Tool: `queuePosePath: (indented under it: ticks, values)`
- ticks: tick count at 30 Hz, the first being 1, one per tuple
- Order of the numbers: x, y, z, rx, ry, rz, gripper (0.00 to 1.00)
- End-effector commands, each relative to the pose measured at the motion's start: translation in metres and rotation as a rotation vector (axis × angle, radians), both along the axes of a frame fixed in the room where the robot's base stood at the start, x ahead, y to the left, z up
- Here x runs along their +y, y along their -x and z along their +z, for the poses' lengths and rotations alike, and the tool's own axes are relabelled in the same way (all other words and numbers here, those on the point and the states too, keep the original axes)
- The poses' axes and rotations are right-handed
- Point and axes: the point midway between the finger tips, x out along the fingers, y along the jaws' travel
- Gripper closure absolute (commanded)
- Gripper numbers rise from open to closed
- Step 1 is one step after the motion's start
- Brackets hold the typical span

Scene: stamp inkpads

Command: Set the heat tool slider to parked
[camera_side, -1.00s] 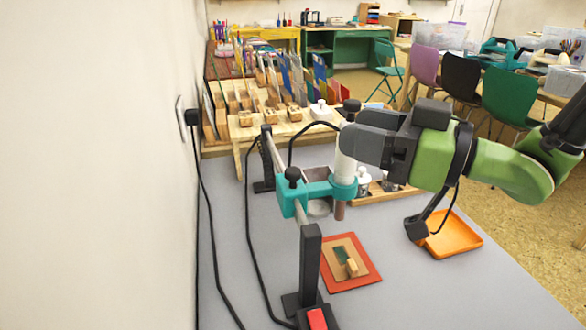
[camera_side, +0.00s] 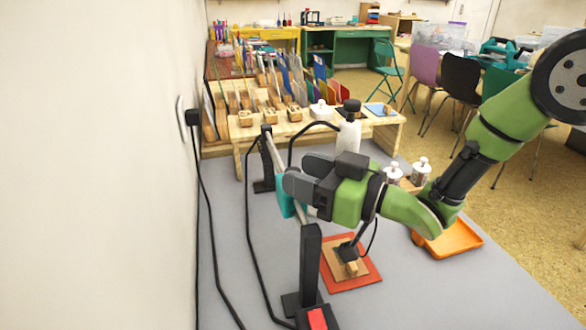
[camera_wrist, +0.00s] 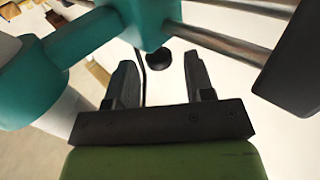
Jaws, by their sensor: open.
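The heat tool (camera_side: 348,137), a white cylinder with a black cap, stands upright in a teal slider (camera_side: 287,202) on a metal rail (camera_side: 278,158). My gripper (camera_side: 300,174) is at the slider and hides most of it and its ring in the side view. In the wrist view, my gripper (camera_wrist: 160,68) is open, with the slider's black knob (camera_wrist: 158,61) between the fingers. I cannot tell whether either finger touches it. The teal slider (camera_wrist: 150,20) and its two rods (camera_wrist: 225,45) fill the top of the wrist view. No parked mark is readable.
Black posts (camera_side: 310,262) hold the rail ends. A red inkpad (camera_side: 352,284) with a wooden block lies below my wrist. An orange tray (camera_side: 456,240) and white bottles (camera_side: 421,168) are to the right. A wooden rack (camera_side: 245,135) stands behind; the wall is close on the left.

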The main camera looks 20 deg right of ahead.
Motion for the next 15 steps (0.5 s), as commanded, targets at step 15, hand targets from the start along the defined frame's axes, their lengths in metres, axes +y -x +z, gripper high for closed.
queuePosePath:
  ticks: [15]
  values:
    - [0.017, -0.017, 0.000, 0.002, 0.001, 0.000, 0.52]
